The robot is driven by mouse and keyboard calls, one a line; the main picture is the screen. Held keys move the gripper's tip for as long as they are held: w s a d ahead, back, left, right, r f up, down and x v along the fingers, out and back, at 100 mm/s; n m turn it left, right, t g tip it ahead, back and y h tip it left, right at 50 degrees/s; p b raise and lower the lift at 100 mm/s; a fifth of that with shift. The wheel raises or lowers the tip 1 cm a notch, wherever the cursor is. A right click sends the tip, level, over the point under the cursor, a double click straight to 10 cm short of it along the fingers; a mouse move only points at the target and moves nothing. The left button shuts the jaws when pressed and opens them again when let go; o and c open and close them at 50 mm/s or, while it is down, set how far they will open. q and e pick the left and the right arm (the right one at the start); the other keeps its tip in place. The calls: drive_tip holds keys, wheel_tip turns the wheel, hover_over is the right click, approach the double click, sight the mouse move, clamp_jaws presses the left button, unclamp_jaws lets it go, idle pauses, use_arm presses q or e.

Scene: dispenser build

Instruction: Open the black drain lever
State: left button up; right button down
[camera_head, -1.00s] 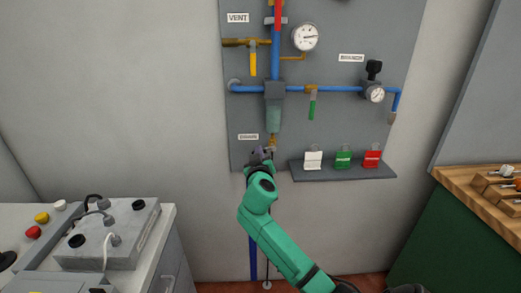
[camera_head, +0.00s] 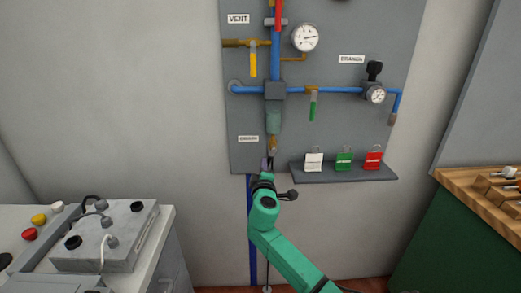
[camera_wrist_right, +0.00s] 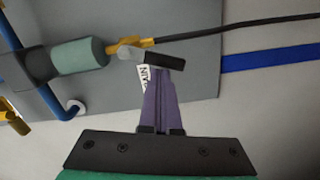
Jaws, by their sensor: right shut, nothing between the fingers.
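The black drain lever (camera_wrist_right: 165,62) shows in the right wrist view as a short dark bar beside the brass drain fitting (camera_wrist_right: 142,43). The fitting sits below the green filter bowl (camera_wrist_right: 78,54), also seen in the head view (camera_head: 273,122). My right gripper (camera_wrist_right: 157,72) is shut and empty, its purple fingertips right by the lever; I cannot tell whether they touch. In the head view my right gripper (camera_head: 268,163) is just below the brass fitting (camera_head: 272,144), and I cannot make out the lever clearly there. My left gripper is not in view.
The grey panel (camera_head: 335,125) carries blue pipes, gauges and a yellow and a green lever. A shelf (camera_head: 343,176) with white, green and red tags is to the right of my gripper. A black hose (camera_wrist_right: 240,28) runs from the fitting. The wall left of the panel is clear.

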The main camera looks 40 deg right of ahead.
drive_tip(key=shift+s+d+f+n, duration=0.2)
drive_tip(key=shift+d+f+n, duration=0.1)
drive_tip(key=shift+n, duration=0.55)
drive_tip(key=shift+s+d+f+n, duration=0.2)
drive_tip(key=shift+d+n, duration=0.1)
drive_tip(key=shift+n, duration=0.55)
drive_tip(key=shift+s, duration=0.1)
drive_tip(key=b+v, duration=0.1)
drive_tip(key=v, duration=1.3)
drive_tip(key=shift+a+b, duration=0.2)
drive_tip(key=shift+b, duration=0.2)
drive_tip(key=shift+s+f, duration=0.15)
